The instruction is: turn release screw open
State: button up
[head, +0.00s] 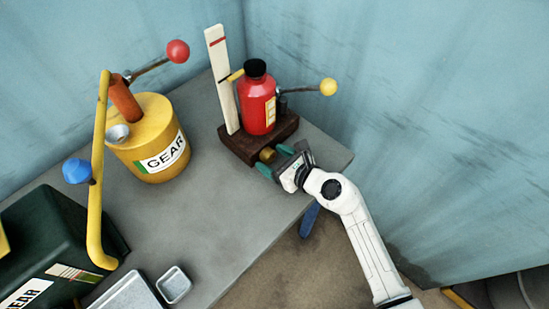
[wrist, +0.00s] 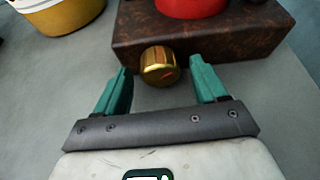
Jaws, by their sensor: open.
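The release screw is a round brass knob (wrist: 160,67) on the front face of a dark brown base block (wrist: 215,42). In the head view the knob (head: 268,155) shows at the front of the block (head: 240,150). A red bottle jack (head: 257,104) with a black cap stands on the block. My gripper (wrist: 162,82) is open, with one green finger on each side of the knob and a visible gap between each finger and the knob. In the head view my gripper (head: 274,161) is at the block's front edge.
A pale upright board (head: 222,80) and a lever with a yellow ball (head: 328,87) flank the bottle. A yellow GEAR can (head: 155,145) stands left on the grey table (head: 205,215). A dark green can (head: 60,240) and a small tray (head: 173,285) are at lower left.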

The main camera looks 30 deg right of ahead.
jog(key=c, duration=1.1)
jog(key=shift+o, duration=0.2)
jog(key=shift+d+r+m+y+p, duration=0.15)
jog(key=shift+m+y+p, duration=0.25)
jog(key=shift+m+p, duration=0.35)
jog(key=shift+f+m+y+p, duration=0.2)
jog(key=shift+m+y+p, duration=0.4)
jog(key=shift+m, duration=0.25)
jog(key=o, duration=1.1)
jog(key=shift+c, duration=0.2)
jog(key=v, duration=1.1)
jog(key=shift+w+r, duration=0.15)
